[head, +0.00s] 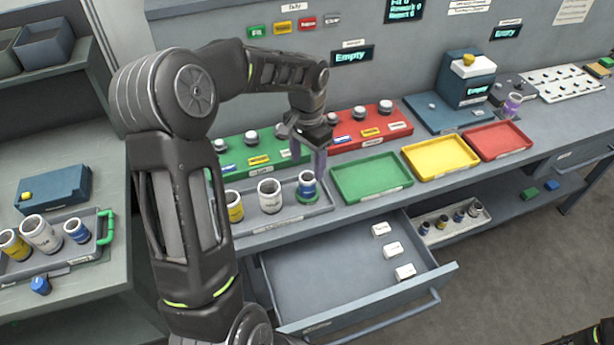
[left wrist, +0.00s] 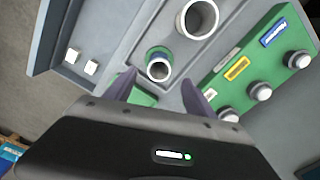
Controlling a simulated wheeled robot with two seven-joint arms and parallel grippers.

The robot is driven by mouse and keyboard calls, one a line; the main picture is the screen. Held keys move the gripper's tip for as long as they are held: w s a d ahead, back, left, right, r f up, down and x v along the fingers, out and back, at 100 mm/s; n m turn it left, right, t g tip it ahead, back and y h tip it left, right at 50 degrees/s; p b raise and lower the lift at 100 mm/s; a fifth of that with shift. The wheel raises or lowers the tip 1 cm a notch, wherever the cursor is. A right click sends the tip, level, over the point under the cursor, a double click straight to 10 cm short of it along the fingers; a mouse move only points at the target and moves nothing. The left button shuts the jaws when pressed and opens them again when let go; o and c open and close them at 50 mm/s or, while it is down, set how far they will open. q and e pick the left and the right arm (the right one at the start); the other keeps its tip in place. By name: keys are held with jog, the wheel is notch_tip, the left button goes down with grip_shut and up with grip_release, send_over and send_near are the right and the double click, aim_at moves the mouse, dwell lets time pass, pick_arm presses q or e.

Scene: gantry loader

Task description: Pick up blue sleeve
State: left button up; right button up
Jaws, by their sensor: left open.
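A blue sleeve (head: 307,187), short with a pale band and open top, stands upright at the right end of a grey tray (head: 288,213) on the bench. A green ring surrounds its foot. My left gripper (head: 308,160) is open, pointing down just above and behind this sleeve. In the left wrist view, the sleeve (left wrist: 158,68) shows ahead of the two purple-grey fingertips (left wrist: 160,90), roughly between them, with nothing held. Another blue-banded sleeve (head: 77,231) stands in a tray on the left bench. My right gripper is not in view.
A larger white sleeve (head: 269,196) and a yellow sleeve (head: 235,206) stand left of the blue one. A green panel with knobs (head: 262,147) lies behind. An empty green tray (head: 371,177) is to the right. An open drawer (head: 340,280) juts out below.

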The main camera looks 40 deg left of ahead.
aim_at(307, 183)
pick_arm(q)
jog(key=shift+s, duration=0.1)
notch_tip(307, 183, down, 3)
jog(key=shift+r+b, duration=0.2)
jog(key=shift+b, duration=0.75)
notch_tip(307, 183, down, 5)
jog(key=b, duration=0.3)
jog(key=shift+d+f+b, duration=0.1)
jog(key=shift+f+b, duration=0.05)
jog(key=shift+b, duration=0.2)
grip_shut()
